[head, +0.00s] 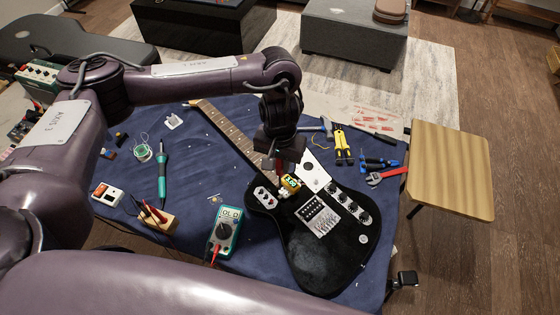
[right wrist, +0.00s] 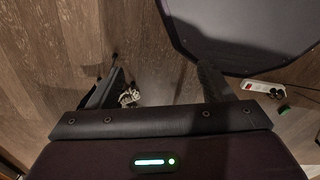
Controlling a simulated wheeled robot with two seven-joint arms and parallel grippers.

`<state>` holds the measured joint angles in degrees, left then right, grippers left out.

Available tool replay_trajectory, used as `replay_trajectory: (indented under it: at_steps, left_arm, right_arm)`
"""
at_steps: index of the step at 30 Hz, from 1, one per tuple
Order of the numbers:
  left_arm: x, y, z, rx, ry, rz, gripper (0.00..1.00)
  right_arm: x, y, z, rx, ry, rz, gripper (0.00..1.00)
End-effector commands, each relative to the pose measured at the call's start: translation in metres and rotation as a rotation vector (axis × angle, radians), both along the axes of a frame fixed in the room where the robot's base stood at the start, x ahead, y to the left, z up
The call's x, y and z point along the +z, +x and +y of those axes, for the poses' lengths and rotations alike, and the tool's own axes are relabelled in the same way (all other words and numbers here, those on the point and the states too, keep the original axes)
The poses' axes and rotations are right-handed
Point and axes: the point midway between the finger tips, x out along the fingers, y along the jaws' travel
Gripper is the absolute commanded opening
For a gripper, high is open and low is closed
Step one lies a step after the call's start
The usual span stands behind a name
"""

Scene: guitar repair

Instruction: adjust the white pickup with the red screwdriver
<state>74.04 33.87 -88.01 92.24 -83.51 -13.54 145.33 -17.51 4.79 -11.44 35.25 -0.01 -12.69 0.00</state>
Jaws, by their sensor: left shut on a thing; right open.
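My left gripper (head: 282,166) is low over the black guitar (head: 328,262), near where the neck meets the body. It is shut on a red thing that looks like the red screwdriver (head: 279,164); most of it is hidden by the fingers. A light pickup with oval openings (head: 265,197) sits in the body, left of and below the gripper. I cannot tell for sure that it is the white pickup. My right gripper (right wrist: 163,85) is open and empty above the wooden floor in the right wrist view.
A yellow device with a lit display (head: 290,184) is by the left fingertips. A wooden stool (head: 450,170) stands at right.

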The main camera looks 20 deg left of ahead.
Motion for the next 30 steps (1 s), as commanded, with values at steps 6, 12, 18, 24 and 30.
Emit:
replay_trajectory:
  at_steps: [6,12,18,24,30]
  left_arm:
    - [-0.022,0.0,0.0,0.0,0.001,-0.001,0.0]
    - [-0.033,0.0,0.0,0.001,0.0,0.001,0.0]
    - [-0.03,-0.002,0.0,0.088,0.0,0.005,0.0]
    - [-0.027,-0.002,0.0,0.317,0.002,0.006,0.0]
    - [-0.028,-0.002,-0.001,0.536,0.002,0.006,0.0]
  right_arm:
    - [-0.027,0.011,0.004,-0.001,0.006,-0.017,0.74]
    - [-0.03,0.011,0.007,-0.002,0.01,-0.016,0.74]
    - [-0.007,0.009,0.007,-0.001,0.009,-0.014,0.74]
    - [0.036,0.008,0.007,-0.001,0.008,-0.014,0.74]
    - [0.075,0.007,0.005,0.0,0.007,-0.012,0.74]
